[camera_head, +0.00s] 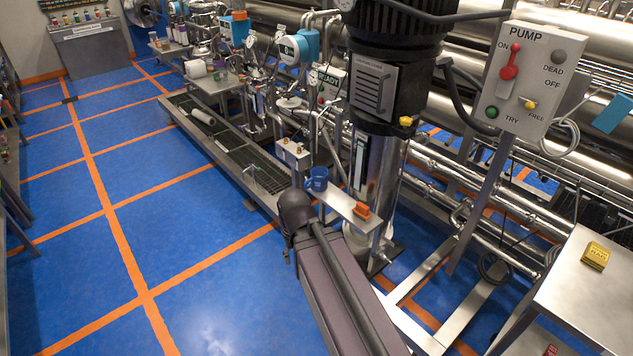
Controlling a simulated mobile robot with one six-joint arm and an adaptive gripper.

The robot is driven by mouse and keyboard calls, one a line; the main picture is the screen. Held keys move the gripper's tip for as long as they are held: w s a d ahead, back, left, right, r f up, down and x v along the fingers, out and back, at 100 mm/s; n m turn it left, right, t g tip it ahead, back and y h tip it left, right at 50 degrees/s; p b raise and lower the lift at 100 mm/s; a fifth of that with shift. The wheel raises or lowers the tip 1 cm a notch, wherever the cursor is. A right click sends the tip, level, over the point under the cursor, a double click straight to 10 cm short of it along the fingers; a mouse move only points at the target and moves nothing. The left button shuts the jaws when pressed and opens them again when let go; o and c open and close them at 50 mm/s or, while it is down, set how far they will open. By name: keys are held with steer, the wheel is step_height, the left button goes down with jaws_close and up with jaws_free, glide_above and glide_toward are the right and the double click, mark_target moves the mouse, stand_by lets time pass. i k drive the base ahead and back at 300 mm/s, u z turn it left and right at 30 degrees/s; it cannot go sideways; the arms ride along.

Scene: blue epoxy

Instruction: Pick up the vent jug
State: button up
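A blue jug (318,179), which I take to be the vent jug, stands upright at the left end of a narrow metal shelf (338,200). It is small in the picture, so its handle and markings are hard to make out. My arm (325,268) rises from the bottom of the view, and its dark rounded joint (295,208) is just left of and below the jug in the picture. My gripper cannot be made out in this view.
An orange object (361,211) sits at the shelf's right end. A grey box with brass knobs (293,154) stands behind the jug. A steel column (375,175) and a pump panel (517,80) rise to the right. Open blue floor (75,270) lies left.

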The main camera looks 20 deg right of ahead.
mark_target(318, 179)
steer(key=u, duration=0.05)
steer(key=i, duration=1)
steer(key=z, duration=0.05)
